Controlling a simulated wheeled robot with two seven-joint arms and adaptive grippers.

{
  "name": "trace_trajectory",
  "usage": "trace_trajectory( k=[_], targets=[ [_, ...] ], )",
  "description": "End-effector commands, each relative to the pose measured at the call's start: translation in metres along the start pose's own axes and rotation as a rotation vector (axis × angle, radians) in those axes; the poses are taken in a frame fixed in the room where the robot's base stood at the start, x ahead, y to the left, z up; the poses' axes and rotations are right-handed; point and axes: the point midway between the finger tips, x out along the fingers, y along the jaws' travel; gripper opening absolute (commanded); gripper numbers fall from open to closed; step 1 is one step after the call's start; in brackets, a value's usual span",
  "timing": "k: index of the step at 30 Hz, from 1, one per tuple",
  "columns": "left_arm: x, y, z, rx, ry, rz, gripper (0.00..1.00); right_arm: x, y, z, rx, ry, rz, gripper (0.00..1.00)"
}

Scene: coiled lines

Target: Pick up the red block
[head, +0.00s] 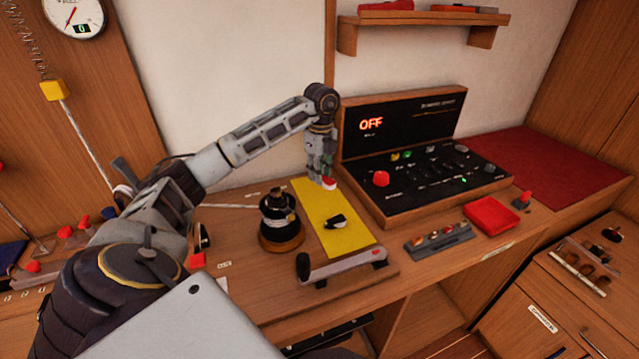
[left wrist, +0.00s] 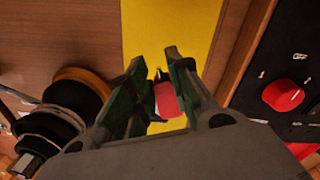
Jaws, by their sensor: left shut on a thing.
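The red block (left wrist: 167,99) sits between the two fingers of my left gripper (left wrist: 158,88) in the left wrist view. In the head view a small part of the red block (head: 329,183) shows at the fingertips, with a white patch beside it. My left gripper (head: 322,172) points down over the far part of a yellow mat (head: 325,207) and is shut on the block. I cannot tell whether the block touches the mat. My right gripper is not in view.
A dark coil on a round wooden base (head: 281,238) stands left of the mat. A small black piece (head: 336,221) lies on the mat. The control panel (head: 420,160) rises to the right. A grey handle bar (head: 342,267) lies in front, and a red tray (head: 491,215) farther right.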

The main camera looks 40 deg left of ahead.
Motion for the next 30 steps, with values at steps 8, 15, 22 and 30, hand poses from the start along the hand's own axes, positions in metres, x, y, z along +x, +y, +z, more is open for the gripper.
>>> trace_trajectory(
  k=[8, 15, 22, 30],
  targets=[
    [-0.028, 0.001, 0.0, 0.0, -0.001, -0.001, 0.0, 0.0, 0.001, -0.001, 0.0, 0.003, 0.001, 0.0],
    [-0.033, 0.001, 0.0, 0.0, 0.0, 0.0, 0.0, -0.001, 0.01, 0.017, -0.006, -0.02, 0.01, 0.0],
    [-0.032, 0.001, 0.0, 0.0, 0.0, 0.0, 0.0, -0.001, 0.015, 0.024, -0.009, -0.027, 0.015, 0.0],
    [-0.032, 0.001, 0.0, 0.0, 0.0, 0.0, 0.0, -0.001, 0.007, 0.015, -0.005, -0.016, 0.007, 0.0]
  ],
)
